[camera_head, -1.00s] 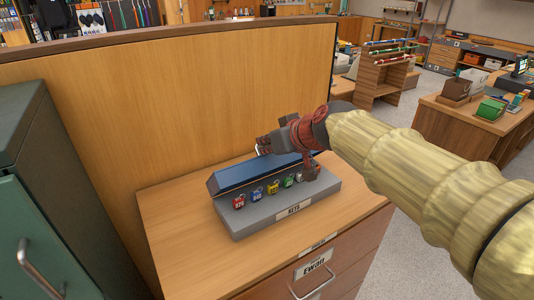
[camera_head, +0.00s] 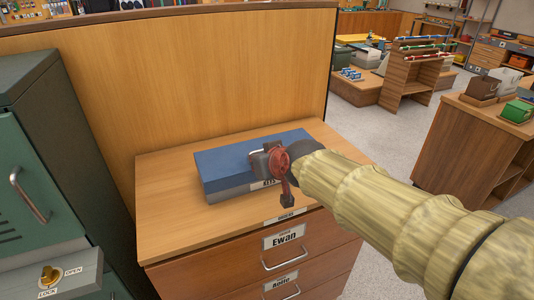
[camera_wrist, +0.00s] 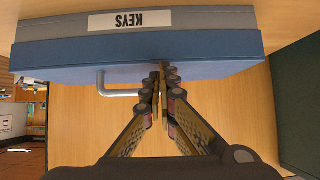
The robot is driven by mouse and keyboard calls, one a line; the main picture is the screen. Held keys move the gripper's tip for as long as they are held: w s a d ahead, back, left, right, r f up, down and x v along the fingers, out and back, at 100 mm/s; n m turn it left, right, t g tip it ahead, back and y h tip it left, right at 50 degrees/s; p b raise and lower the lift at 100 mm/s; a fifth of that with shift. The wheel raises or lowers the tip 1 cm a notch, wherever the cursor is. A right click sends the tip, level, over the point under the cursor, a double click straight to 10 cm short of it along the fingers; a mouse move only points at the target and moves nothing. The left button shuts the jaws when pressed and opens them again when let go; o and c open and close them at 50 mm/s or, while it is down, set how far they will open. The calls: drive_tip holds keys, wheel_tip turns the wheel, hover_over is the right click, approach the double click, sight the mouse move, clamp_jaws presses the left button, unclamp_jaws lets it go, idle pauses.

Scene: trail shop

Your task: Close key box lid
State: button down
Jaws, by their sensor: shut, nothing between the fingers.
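The key box lies on the wooden cabinet top. Its blue lid (camera_head: 228,170) is down flat over the grey base (camera_head: 230,193), and no coloured tags show. The wrist view shows the blue lid (camera_wrist: 200,69) and the grey base (camera_wrist: 60,24) with its "KEYS" label (camera_wrist: 130,20) upside down.
The cabinet top (camera_head: 165,220) is clear around the box. A tall wooden panel (camera_head: 200,90) stands behind it. A green locker (camera_head: 35,170) stands at the left. Drawers (camera_head: 285,255) with name labels are below. A counter (camera_head: 480,130) stands across the floor at right.

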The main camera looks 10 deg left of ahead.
drive_tip(key=shift+s+d+f+b, duration=0.1)
drive_tip(key=shift+s+f+b, duration=0.1)
drive_tip(key=shift+f, duration=0.25)
drive_tip(key=shift+s+d+f+b, duration=0.1)
drive_tip(key=shift+f+b, duration=0.1)
drive_tip(key=shift+f, duration=0.2)
drive_tip(key=shift+f, duration=0.1)
